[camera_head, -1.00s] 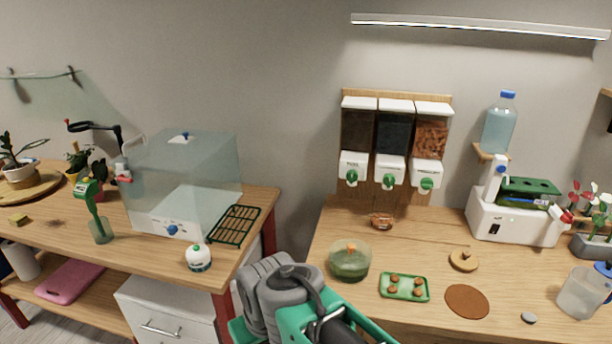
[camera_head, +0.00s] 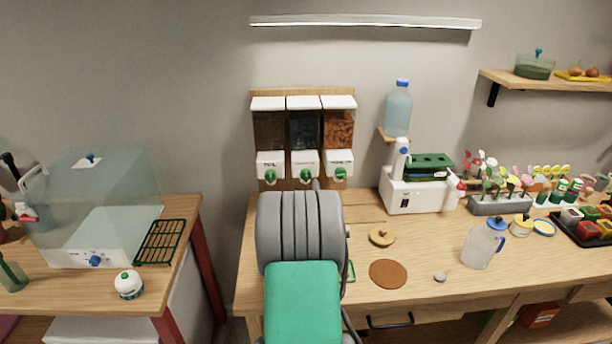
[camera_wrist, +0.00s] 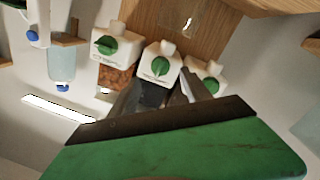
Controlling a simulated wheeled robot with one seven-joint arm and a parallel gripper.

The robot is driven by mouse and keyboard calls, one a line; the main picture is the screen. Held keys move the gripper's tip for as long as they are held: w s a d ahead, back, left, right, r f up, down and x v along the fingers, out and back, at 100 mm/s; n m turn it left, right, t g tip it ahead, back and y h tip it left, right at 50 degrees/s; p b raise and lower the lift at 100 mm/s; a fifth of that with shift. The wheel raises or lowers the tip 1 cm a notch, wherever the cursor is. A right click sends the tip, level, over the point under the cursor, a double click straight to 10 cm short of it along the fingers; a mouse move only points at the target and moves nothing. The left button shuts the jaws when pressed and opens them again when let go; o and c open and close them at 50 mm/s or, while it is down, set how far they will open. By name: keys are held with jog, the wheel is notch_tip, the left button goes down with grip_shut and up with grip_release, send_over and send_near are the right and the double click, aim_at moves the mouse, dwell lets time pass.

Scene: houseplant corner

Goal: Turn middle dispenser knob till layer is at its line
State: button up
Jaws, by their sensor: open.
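Three wall dispensers with white fronts and green knobs hang on a wooden board. The middle dispenser (camera_head: 304,130) holds dark material, and its green knob (camera_head: 305,175) shows above my arm. In the wrist view the dispensers appear upside down, with the middle knob (camera_wrist: 160,66) facing the camera. My gripper (camera_wrist: 158,90) is open, with grey and dark finger parts near the middle dispenser's front. I see nothing between the fingers, and cannot tell whether they touch the dispenser. In the head view my arm hides most of the gripper. No layer line can be made out.
The left dispenser (camera_head: 270,130) and the bark-filled right dispenser (camera_head: 338,130) stand close on either side. A water bottle (camera_head: 397,108) and white machine (camera_head: 415,192) are to the right. A cork disc (camera_head: 388,273) lies on the bench. My arm covers the bench below the dispensers.

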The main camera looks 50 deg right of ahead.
aim_at(306, 179)
jog(key=p+x, duration=0.1)
jog(key=x, duration=0.6)
jog(key=shift+p, duration=0.3)
jog(key=shift+w+a, duration=0.1)
grip_shut()
